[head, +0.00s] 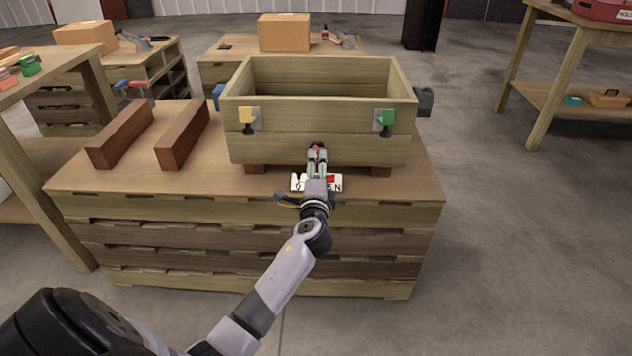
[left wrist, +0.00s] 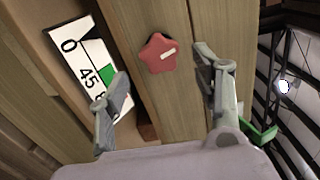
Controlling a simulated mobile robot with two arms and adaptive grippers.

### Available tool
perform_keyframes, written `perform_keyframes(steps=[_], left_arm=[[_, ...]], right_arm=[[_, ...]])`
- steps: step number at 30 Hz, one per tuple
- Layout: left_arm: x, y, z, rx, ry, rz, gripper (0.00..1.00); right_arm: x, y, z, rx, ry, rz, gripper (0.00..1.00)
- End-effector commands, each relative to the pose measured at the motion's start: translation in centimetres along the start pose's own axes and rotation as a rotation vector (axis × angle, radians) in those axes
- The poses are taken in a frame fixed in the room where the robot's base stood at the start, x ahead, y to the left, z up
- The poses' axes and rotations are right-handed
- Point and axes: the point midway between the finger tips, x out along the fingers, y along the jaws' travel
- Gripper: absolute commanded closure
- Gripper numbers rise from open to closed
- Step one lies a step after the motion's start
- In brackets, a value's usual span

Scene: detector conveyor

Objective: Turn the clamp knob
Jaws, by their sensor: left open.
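The clamp knob (left wrist: 160,53) is a red star-shaped knob with a white mark line, on the wooden front of the box in the left wrist view. In the head view a bit of its red (head: 318,150) shows at my left gripper's tips. My left gripper (head: 317,158) is open in front of the box, its fingers (left wrist: 160,70) on either side of the knob and apart from it in the wrist view. A white scale plate (left wrist: 87,62) with "0", "45" and a green patch lies beside the knob. My right gripper is not in view.
The wooden box (head: 240,150) stands on a slatted crate table (head: 120,188). A white lettered plate (head: 299,182) sits below my gripper.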

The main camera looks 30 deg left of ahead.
Motion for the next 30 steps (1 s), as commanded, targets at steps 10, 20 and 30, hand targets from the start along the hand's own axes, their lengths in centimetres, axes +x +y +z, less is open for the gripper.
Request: perform_keyframes(steps=[10, 20, 30], left_arm=[[-5.2, 0.0, 0.0, 0.001, 0.000, -0.001, 0.40], [-5.6, 0.0, 0.0, 0.001, 0.000, -0.001, 0.40], [-5.5, 0.0, 0.0, 0.001, 0.000, -0.001, 0.40]], right_arm=[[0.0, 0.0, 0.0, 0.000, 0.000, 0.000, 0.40], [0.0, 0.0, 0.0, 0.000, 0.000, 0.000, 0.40], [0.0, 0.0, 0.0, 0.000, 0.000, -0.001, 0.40]])
